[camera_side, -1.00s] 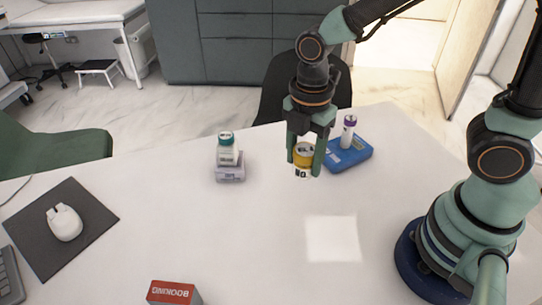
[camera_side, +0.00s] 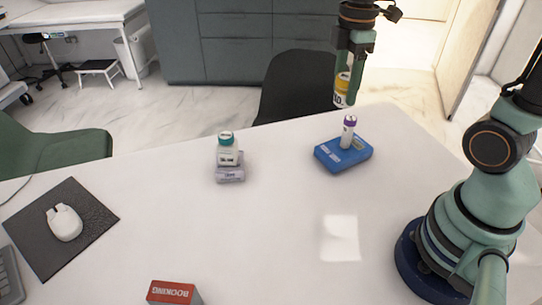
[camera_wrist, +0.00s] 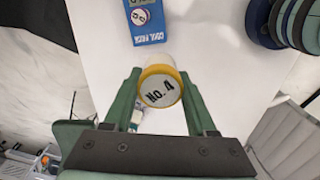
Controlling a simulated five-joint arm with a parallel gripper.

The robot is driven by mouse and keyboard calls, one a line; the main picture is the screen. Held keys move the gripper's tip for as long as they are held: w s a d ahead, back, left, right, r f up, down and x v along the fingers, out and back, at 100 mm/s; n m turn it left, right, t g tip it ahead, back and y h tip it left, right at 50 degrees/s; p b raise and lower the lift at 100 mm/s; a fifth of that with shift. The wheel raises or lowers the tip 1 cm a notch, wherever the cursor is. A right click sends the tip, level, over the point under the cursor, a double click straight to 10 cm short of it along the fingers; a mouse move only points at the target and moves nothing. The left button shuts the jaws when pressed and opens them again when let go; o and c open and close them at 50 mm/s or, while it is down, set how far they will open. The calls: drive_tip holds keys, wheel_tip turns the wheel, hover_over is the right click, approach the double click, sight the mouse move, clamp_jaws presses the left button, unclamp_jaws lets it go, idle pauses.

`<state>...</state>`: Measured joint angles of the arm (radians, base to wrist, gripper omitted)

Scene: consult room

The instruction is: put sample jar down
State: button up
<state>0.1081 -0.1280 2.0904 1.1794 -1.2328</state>
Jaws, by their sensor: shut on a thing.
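My gripper (camera_side: 348,100) is shut on a white jar with a yellow band (camera_side: 342,88) and dark lettering. In the wrist view the jar's round top (camera_wrist: 159,90) reads "No. 4" and sits between the two green fingers. In the side view the jar hangs upright, raised, around the table's far edge, above and behind the blue block. I cannot tell its exact height.
A teal-capped bottle (camera_side: 228,152) stands on a small grey base (camera_side: 230,175). A red-topped "BOOKING" box (camera_side: 172,292) is at the front. The middle of the white table (camera_side: 270,225) is clear.

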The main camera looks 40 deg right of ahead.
drive_tip(key=s+d+m, duration=0.6)
drive_tip(key=d, duration=0.7)
drive_tip(key=s+d+m, duration=0.6)
drive_tip(key=d+m, duration=0.1)
drive_tip(key=d, duration=0.5)
drive_tip(key=f, duration=2)
drive_tip(key=shift+s+d, duration=0.1)
drive_tip(key=shift+s, duration=0.15)
drive_tip(key=shift+f, duration=0.1)
drive_tip(key=o, duration=1.4)
